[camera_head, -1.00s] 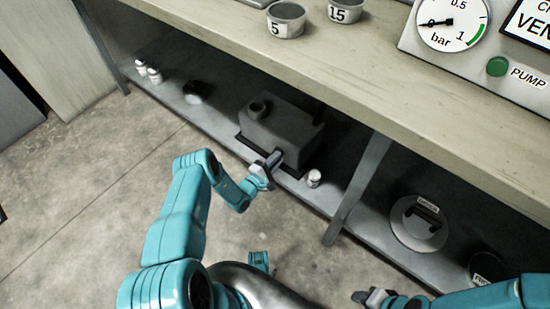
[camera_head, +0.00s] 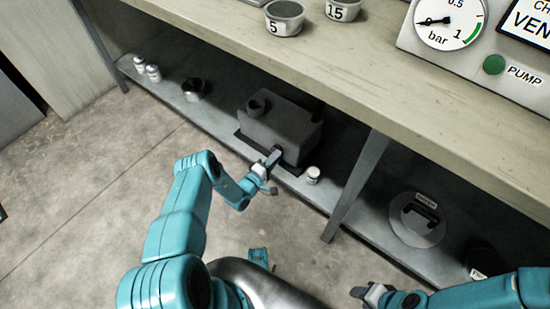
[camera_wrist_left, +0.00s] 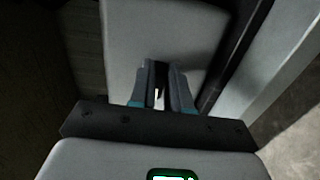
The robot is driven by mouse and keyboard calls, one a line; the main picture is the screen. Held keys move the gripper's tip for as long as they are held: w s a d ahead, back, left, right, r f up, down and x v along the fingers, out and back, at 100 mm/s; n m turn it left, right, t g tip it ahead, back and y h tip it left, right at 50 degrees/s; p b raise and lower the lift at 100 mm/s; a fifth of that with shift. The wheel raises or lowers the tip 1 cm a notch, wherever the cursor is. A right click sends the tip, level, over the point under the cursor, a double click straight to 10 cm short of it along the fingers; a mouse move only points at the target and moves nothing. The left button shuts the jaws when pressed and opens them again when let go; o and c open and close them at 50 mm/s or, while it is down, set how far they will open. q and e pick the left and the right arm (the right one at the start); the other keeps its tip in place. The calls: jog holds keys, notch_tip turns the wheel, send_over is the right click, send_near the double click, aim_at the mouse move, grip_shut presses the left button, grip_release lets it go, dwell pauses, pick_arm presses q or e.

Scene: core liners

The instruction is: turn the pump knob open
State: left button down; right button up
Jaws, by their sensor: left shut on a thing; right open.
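The pump, a dark grey box (camera_head: 285,125) with a short round port on top, stands on the lower shelf under the bench. My left gripper (camera_head: 276,155) reaches in to its front face. In the left wrist view its two fingers (camera_wrist_left: 166,88) point at the plain grey face (camera_wrist_left: 160,40), shut on the pump knob. The fingers hide most of the knob, so its angle cannot be told. My right gripper (camera_head: 360,294) is open and empty at the bottom of the head view, away from the pump.
A small white jar (camera_head: 313,175) stands just right of my left gripper. A shelf post (camera_head: 350,195) is further right, then a round lid with a handle (camera_head: 417,220). A gauge (camera_head: 448,22) and green lamp (camera_head: 494,65) marked PUMP are above. The floor at left is clear.

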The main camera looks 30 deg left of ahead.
pick_arm(q)
jog(key=shift+a, duration=0.1)
jog(key=c, duration=1.1)
grip_release()
jog(key=s+p, duration=0.1)
jog(key=s, duration=0.4)
jog(key=s+p, duration=0.2)
jog(key=s, duration=0.4)
jog(key=s+a+p, duration=0.1)
jog(key=s, duration=0.4)
jog(key=shift+s+p, duration=0.15)
jog(key=shift+p, duration=0.15)
jog(key=shift+a, duration=0.1)
